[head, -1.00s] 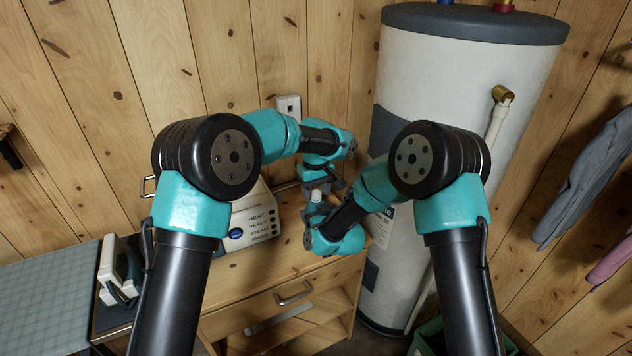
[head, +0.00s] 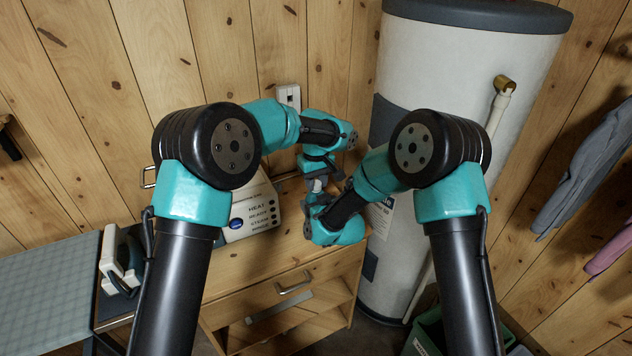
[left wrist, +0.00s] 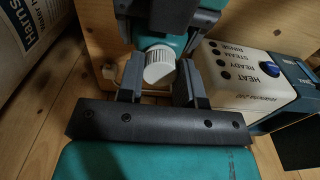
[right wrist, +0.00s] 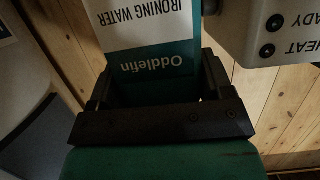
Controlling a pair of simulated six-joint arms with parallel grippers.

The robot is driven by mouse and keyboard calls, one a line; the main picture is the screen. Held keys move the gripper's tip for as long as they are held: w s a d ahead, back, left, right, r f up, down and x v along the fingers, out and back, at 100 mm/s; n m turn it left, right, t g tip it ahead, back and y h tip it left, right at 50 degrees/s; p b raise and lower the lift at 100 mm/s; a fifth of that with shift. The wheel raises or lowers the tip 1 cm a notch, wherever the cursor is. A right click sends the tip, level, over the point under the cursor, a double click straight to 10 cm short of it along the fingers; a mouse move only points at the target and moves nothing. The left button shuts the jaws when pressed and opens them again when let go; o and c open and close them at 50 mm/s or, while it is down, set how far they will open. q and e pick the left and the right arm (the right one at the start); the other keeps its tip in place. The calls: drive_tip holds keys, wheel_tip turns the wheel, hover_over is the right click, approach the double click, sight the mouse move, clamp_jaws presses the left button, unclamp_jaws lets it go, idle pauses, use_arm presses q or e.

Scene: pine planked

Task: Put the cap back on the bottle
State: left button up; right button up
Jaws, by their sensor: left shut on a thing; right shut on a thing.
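The white ribbed cap (left wrist: 159,68) is between the fingers of my left gripper (left wrist: 160,88), which is shut on it. In the head view, my left gripper (head: 317,182) is directly above my right gripper (head: 319,208), with a small white part between them. My right gripper (right wrist: 157,95) is shut on the bottle (right wrist: 150,62), whose white and teal label reads "Oddlefin" and "IRONING WATER". The arms hide most of the bottle in the head view. I cannot tell whether the cap touches or sits on the bottle's neck.
A white steam station (head: 250,213) with a blue button stands beside the grippers on the wooden cabinet (head: 275,270). A tall white water heater (head: 450,90) is close on the right. An iron (head: 118,265) and a board (head: 45,285) are at left.

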use_arm(q)
drive_tip(key=m, duration=0.3)
drive_tip(key=shift+m, duration=0.4)
drive_tip(key=m, duration=0.3)
drive_tip(key=shift+m, duration=0.4)
drive_tip(key=m, duration=0.3)
drive_tip(key=shift+m, duration=0.4)
drive_tip(key=m, duration=0.4)
drive_tip(key=o, duration=1)
drive_tip(key=shift+r, duration=2.25)
drive_tip(key=shift+c, duration=0.4)
